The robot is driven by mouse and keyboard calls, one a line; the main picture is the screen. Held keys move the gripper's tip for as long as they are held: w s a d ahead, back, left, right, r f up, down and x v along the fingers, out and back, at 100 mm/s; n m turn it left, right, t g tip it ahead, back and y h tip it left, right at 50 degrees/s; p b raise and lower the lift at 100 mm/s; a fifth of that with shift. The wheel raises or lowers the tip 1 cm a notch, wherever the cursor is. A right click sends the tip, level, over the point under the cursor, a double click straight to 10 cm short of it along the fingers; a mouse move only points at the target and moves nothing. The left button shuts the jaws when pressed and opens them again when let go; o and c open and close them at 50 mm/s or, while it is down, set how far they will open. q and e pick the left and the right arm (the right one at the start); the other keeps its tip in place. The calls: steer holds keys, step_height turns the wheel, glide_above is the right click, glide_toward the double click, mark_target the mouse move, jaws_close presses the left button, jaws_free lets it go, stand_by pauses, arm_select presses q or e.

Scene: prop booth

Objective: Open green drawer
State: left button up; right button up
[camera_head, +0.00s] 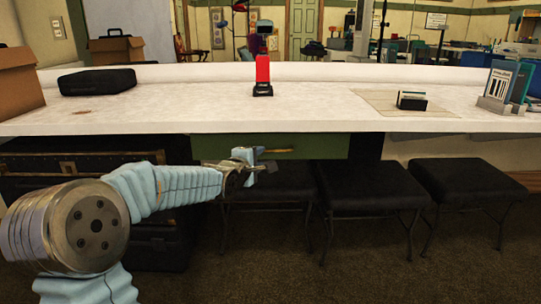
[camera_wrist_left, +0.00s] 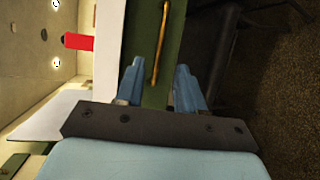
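The green drawer (camera_head: 325,146) sits under the white countertop, its front looking close to flush below the edge. Its left part is partly hidden by my left gripper (camera_head: 262,161). The drawer front also fills the middle of the left wrist view (camera_wrist_left: 177,30). A long brass handle (camera_wrist_left: 161,40) runs across it, and shows small in the head view (camera_head: 278,150). My left gripper is open in the left wrist view (camera_wrist_left: 157,82). The handle's near end lies between its fingertips; contact cannot be told. My right gripper is in neither view.
The white countertop (camera_head: 190,108) overhangs the drawer. It carries a red object (camera_head: 263,72), a black case (camera_head: 97,81) and a card holder (camera_head: 411,101). Black stools (camera_head: 366,184) stand below, with dark trunks (camera_head: 75,158) at left. Carpet (camera_head: 300,280) is open in front.

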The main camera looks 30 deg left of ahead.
mark_target(271, 151)
arm_select(q)
steer(key=x, duration=0.9)
steer(key=shift+w+f+p, duration=0.1)
steer(key=shift+w+p, duration=0.2)
jaws_close()
